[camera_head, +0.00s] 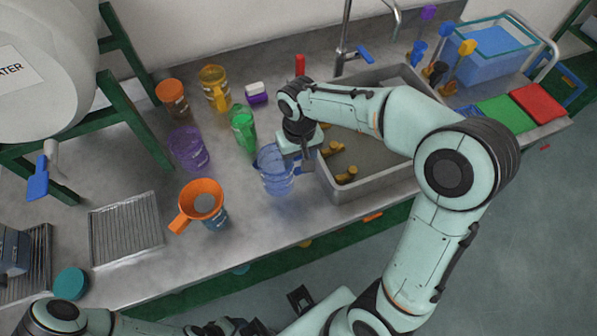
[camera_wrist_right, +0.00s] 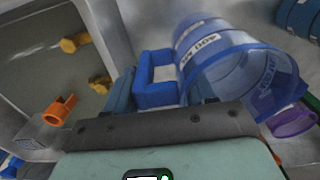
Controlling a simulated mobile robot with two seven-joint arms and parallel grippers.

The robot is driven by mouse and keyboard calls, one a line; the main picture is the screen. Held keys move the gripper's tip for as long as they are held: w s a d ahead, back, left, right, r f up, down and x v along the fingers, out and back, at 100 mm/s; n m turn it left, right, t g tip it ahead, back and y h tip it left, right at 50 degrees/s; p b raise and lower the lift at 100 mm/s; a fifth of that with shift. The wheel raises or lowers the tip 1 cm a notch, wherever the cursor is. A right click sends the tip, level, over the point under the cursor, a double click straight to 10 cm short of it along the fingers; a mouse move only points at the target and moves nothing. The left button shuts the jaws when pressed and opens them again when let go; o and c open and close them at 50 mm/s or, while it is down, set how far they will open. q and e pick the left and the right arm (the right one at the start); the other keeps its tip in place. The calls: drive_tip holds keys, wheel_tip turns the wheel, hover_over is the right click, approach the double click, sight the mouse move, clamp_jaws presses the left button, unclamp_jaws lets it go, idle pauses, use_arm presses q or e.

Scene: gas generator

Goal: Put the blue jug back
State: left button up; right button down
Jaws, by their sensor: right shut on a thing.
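The clear blue jug (camera_head: 274,172) is upright over the steel counter, just left of the sink. I cannot tell whether its base touches the counter. My right gripper (camera_head: 298,158) is shut on its handle, on the jug's right side. In the right wrist view the square blue handle (camera_wrist_right: 155,82) sits between the fingers, and the jug's labelled body (camera_wrist_right: 235,68) is tilted in the picture beside them. My left arm lies along the bottom edge of the head view. Its gripper (camera_head: 283,310) is partly cut off and its opening is unclear.
An orange funnel (camera_head: 202,199) sits on a blue container left of the jug. Purple (camera_head: 188,148), green (camera_head: 243,128), yellow (camera_head: 215,90) and orange (camera_head: 172,98) vessels stand behind. The sink (camera_head: 345,190) holds yellow fittings. A drain grille (camera_head: 126,228) lies at left. The front counter has free room.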

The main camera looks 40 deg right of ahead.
drive_tip(key=shift+f+b, duration=0.3)
drive_tip(key=shift+f, duration=2.75)
drive_tip(key=shift+f, duration=0.25)
drive_tip(key=shift+c, duration=1.9)
unclamp_jaws()
drive_tip(key=shift+r, duration=0.1)
drive_tip(key=shift+r, duration=0.5)
wheel_tip(320, 180, up, 11)
drive_tip(key=shift+r+p, duration=0.2)
drive_tip(key=shift+p, duration=0.6)
